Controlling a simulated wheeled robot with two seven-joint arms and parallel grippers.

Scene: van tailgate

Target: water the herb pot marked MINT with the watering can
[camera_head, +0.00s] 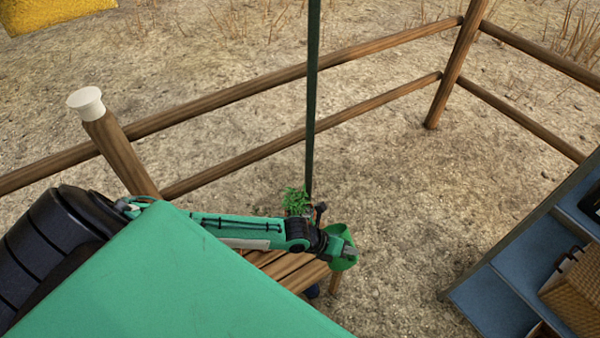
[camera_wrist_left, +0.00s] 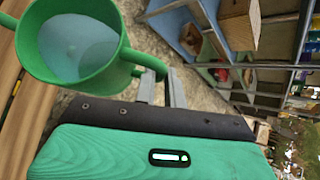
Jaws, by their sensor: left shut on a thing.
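The green watering can (camera_head: 341,236) is at the end of my left arm in the head view, over the right end of a slatted wooden table. In the left wrist view the can (camera_wrist_left: 108,70) shows its round open top with pale blue water inside. A leafy green herb plant (camera_head: 296,199) stands just behind my left forearm. Its pot is mostly hidden by the arm, and no MINT label is readable. My right gripper is out of view.
The wooden table (camera_head: 300,272) is partly covered by my arm. A dark green pole (camera_head: 312,100) rises behind the plant. A wooden fence (camera_head: 240,90) runs behind. Blue shelving (camera_head: 495,300) with a wicker basket (camera_head: 578,285) stands at right. Bare ground lies between.

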